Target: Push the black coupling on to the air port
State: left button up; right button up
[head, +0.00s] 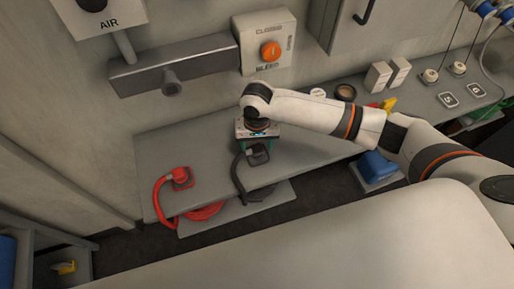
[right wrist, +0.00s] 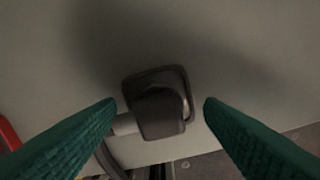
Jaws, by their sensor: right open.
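The black coupling (head: 258,154) sits on the grey bench, its black hose (head: 239,180) hanging over the front edge. In the right wrist view the coupling (right wrist: 158,105) lies between the two teal fingers, with a gap on each side. My right gripper (right wrist: 160,104) is open above it; in the head view the gripper (head: 257,140) points down, its fingers mostly hidden by the wrist. A stub (head: 170,82), apparently the air port, sticks out of a grey wall bar below the AIR sign (head: 109,23). It is bare. My left gripper is not in view.
A red coupling (head: 181,177) with a red hose lies left on the bench (head: 155,150). A box with an orange knob (head: 270,51) is on the wall right of the stub. Small boxes (head: 378,75) and a round dark item (head: 345,92) stand farther right.

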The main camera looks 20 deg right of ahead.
aim_at(257, 147)
jog(key=shift+f, duration=0.9)
jog(key=c, duration=1)
notch_tip(257, 147, up, 10)
jog(key=shift+r+b, duration=0.1)
jog(key=shift+b, duration=0.5)
jog(key=s+d+r+n, duration=0.1)
jog(key=s+d, duration=0.1)
jog(key=s+d+r+b, duration=0.1)
jog(key=s+r, duration=0.1)
jog(key=s, duration=0.1)
jog(key=s+d+r+n+b, duration=0.1)
jog(key=s+d+r, duration=0.1)
jog(key=s, duration=0.1)
jog(key=shift+s+d+r+n, duration=0.1)
jog(key=shift+s+d+n, duration=0.05)
jog(key=shift+d+n, duration=0.15)
